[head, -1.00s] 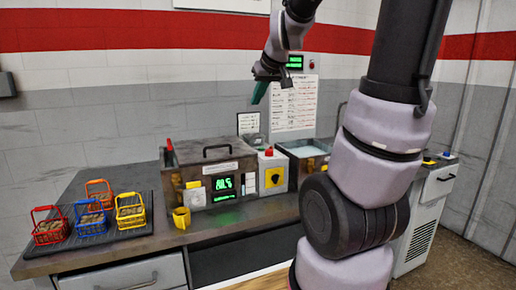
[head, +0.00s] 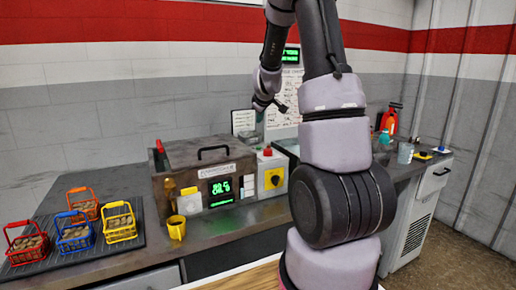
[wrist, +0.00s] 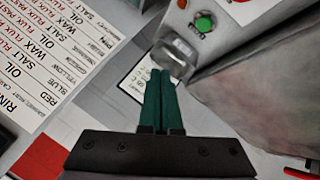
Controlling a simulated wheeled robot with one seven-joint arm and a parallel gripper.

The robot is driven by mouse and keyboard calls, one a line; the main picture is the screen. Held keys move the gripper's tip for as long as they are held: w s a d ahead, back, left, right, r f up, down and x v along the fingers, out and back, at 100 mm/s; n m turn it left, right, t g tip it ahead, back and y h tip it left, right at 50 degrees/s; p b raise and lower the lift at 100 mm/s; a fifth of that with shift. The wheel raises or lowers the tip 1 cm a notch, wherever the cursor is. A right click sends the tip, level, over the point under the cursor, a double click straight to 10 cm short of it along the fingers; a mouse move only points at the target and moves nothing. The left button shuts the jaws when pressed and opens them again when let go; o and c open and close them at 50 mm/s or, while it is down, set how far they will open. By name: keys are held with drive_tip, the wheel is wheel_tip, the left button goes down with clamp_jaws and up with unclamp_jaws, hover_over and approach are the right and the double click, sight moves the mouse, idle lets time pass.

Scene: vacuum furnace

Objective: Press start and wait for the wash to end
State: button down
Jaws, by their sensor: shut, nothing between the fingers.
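My gripper (head: 262,112) hangs above and behind the control box with the red knob (head: 268,151) and yellow panel in the head view. In the wrist view its green fingers (wrist: 159,85) are together and hold nothing. Which control is start cannot be told.
Red (head: 28,247), blue (head: 74,234), orange (head: 84,204) and yellow (head: 120,223) baskets of parts stand on a black mat at left. A yellow mug (head: 176,228) is near the bench front. A wall chart (wrist: 55,48) is close.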

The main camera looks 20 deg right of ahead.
sight(260, 148)
drive_tip(key=shift+f, duration=4.4)
drive_tip(key=shift+f, duration=0.1)
drive_tip(key=shift+f, duration=0.3)
drive_tip(key=shift+f, duration=0.4)
drive_tip(key=shift+r, duration=0.85)
drive_tip(key=shift+r, duration=2.5)
